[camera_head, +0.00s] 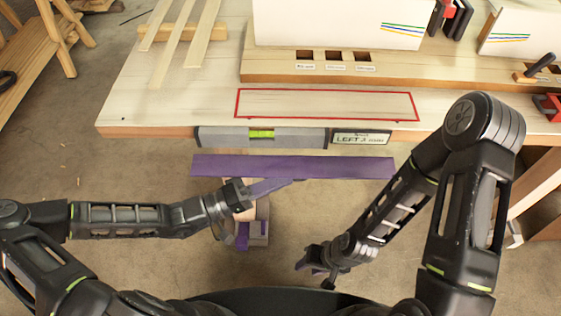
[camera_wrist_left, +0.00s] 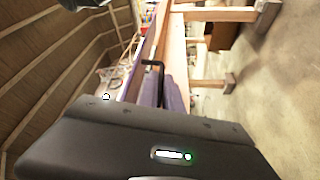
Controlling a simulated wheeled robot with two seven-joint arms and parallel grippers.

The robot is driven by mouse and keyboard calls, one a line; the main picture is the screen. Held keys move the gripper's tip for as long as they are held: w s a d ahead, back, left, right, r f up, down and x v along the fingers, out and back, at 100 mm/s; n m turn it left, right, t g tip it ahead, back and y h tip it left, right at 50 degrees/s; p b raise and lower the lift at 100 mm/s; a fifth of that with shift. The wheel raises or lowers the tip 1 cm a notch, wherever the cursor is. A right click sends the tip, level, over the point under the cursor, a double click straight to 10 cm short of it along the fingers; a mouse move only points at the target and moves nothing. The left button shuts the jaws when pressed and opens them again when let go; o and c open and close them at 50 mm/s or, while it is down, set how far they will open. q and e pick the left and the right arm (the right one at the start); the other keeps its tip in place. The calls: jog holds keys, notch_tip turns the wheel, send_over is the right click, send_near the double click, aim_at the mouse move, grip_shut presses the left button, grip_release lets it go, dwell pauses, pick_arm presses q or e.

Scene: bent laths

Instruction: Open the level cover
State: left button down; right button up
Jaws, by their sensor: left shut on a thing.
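The level cover is a long purple strip (camera_head: 220,166) in front of the bench's front edge, with a gap of floor showing between them in the head view. Behind it, the grey level (camera_head: 225,136) with its green vial shows uncovered on the bench front, next to a "LEFT" label (camera_head: 361,138). My left gripper (camera_head: 285,182) has its purple fingers at the cover's lower edge. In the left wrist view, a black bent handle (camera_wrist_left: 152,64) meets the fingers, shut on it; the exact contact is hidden. My right gripper (camera_head: 312,266) hangs low, away from the cover; its jaw gap is unclear.
The bench top (camera_head: 170,100) bears a red-outlined rectangle (camera_head: 325,119), which is empty. Pale laths (camera_head: 172,50) lie at the back left. A slotted wooden rail (camera_head: 290,68) and a white panel (camera_head: 330,22) stand behind. A small block stand (camera_head: 258,232) is below my left gripper.

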aim_at(277, 176)
pick_arm(q)
jog(key=r+n+p, duration=0.1)
jog(key=n+p, duration=0.1)
jog(key=p, duration=0.1)
jog(key=r+n+y+p, duration=0.1)
jog(key=n+p, duration=0.1)
jog(key=p, duration=0.2)
jog(key=s+r+n+y+p, duration=0.1)
jog(key=n+p, duration=0.1)
jog(key=p, duration=0.1)
jog(key=shift+r+g+p, duration=0.3)
jog(key=shift+r+p, duration=0.05)
jog(key=n+p, duration=0.1)
jog(key=n+y+p, duration=0.1)
jog(key=p, duration=0.1)
jog(key=shift+r+g, duration=0.25)
jog(key=shift+g, duration=0.05)
jog(key=c, duration=1.5)
grip_release()
jog(key=shift+a, duration=0.1)
jog(key=b+v, duration=0.1)
jog(key=v, duration=0.6)
jog(key=shift+a+r+b, duration=0.1)
jog(key=shift+a+b, duration=0.2)
